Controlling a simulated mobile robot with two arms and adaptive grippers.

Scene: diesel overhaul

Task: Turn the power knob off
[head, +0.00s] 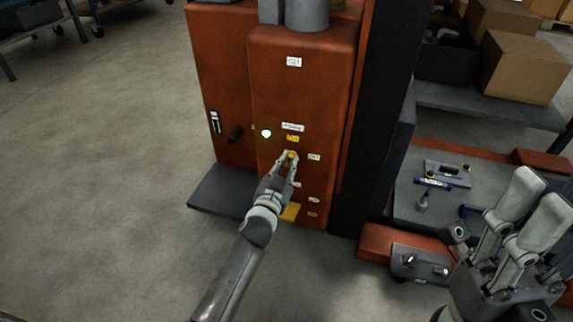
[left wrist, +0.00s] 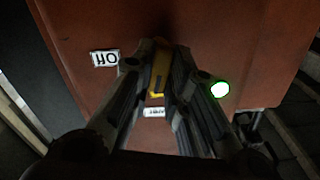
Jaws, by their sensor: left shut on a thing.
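The orange-red cabinet (head: 305,85) stands in the middle of the head view. The yellow and dark power knob (head: 291,155) is on its front face. My left gripper (head: 289,160) is shut on the knob. In the left wrist view, its fingers stand on both sides of the knob (left wrist: 160,70), which looks roughly upright; the fingers hide part of it. An OFF label (left wrist: 105,58), upside down in that view, sits beside the knob. A yellow label (head: 292,139) is above the knob in the head view. A green lamp (head: 266,133) is lit at the upper left of the knob.
A black lever (head: 236,133) sticks out on the cabinet's left part. A dark plinth (head: 222,195) juts out at the foot. A bench with tools (head: 440,180) and cardboard boxes (head: 525,65) stand at right.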

